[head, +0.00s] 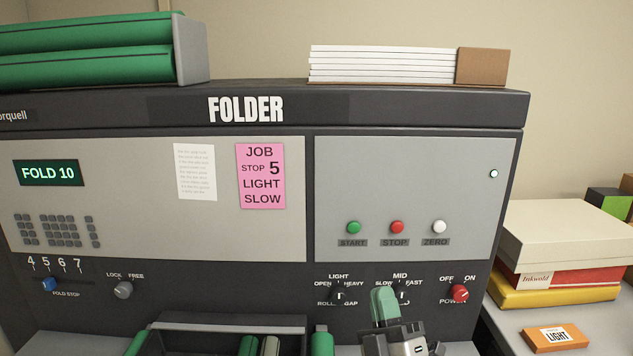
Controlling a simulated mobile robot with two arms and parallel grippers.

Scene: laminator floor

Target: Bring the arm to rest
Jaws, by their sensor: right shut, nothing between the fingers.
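My right gripper (385,306) is at the bottom, right of centre, in front of the folder's lower control panel. Its green-tipped fingers point up, and it is shut with nothing held. It covers most of the speed knob under the SLOW, MID and FAST marks. The dark roller gap knob (338,297) is just left of the fingers, and I cannot tell whether they touch anything. The red power knob (460,293) is to the right, apart from the gripper. The left gripper is not in view.
The folder (410,180) fills most of the view, with START, STOP and ZERO buttons and a pink job note (261,176). Below are a blue fold stop knob (50,284), a grey lock knob (123,289) and green rollers. Boxes (560,235) stand on the right table.

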